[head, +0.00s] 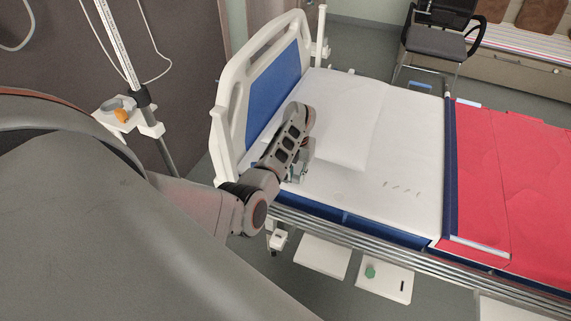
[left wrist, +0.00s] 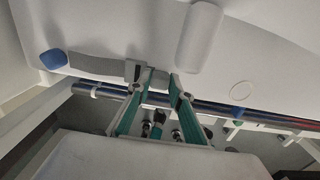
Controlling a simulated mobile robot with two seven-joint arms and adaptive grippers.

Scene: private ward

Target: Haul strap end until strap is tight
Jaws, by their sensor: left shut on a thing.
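The grey strap (left wrist: 95,67) lies flat on the white mattress (left wrist: 265,70) in the left wrist view. It runs from a blue piece (left wrist: 53,60) at the left to a grey buckle-like block (left wrist: 132,70). My left gripper (left wrist: 155,82) is shut on the short grey strap end (left wrist: 158,76) just right of that block, at the mattress edge. In the head view my left gripper (head: 298,172) is low over the near side of the bed by the headboard, and my arm hides most of the strap there. My right gripper is not in view.
The headboard (head: 276,82) rises left of the gripper. A metal side rail (head: 400,254) runs along the bed's near edge. A pole with a small holder (head: 146,122) stands at the left. A red blanket (head: 510,185) covers the bed's right part; the white middle is mostly clear.

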